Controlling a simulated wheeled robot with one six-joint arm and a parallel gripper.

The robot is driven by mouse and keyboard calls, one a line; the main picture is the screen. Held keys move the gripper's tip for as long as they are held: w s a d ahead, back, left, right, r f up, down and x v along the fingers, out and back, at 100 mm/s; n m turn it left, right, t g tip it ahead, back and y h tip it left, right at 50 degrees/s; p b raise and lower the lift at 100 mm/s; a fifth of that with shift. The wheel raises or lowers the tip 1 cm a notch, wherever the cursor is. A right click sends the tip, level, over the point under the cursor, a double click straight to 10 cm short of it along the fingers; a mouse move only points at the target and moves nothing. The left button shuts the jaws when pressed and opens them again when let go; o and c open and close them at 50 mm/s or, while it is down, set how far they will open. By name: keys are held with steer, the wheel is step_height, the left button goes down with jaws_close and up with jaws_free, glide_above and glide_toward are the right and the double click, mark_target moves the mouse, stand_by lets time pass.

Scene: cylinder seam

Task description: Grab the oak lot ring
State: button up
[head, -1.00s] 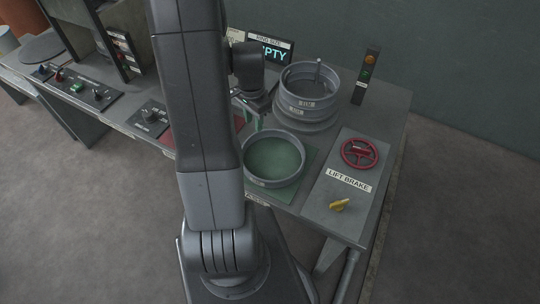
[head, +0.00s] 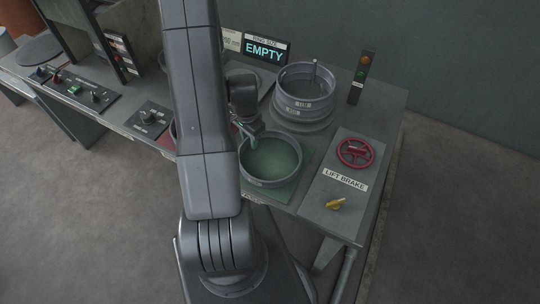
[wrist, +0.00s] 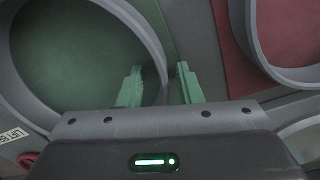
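A grey ring (head: 270,183) lies on a green pad (head: 296,190); its own label is too small to read. Two more grey rings (head: 304,88) are stacked behind it, with small labels I cannot read surely. I cannot tell which ring is the oak lot one. My gripper (head: 243,134) is at the left rim of the ring on the green pad, partly hidden by my arm. In the wrist view, my gripper (wrist: 159,88) has its green fingers apart, with the wall of that ring (wrist: 154,45) passing between them; contact cannot be told.
A display (head: 264,53) reads EMPTY. A signal post (head: 361,77) stands behind. In the wrist view, another ring (wrist: 254,40) lies by a red pad (wrist: 222,35).

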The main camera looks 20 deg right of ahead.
steer(key=shift+c, duration=0.2)
jaws_close()
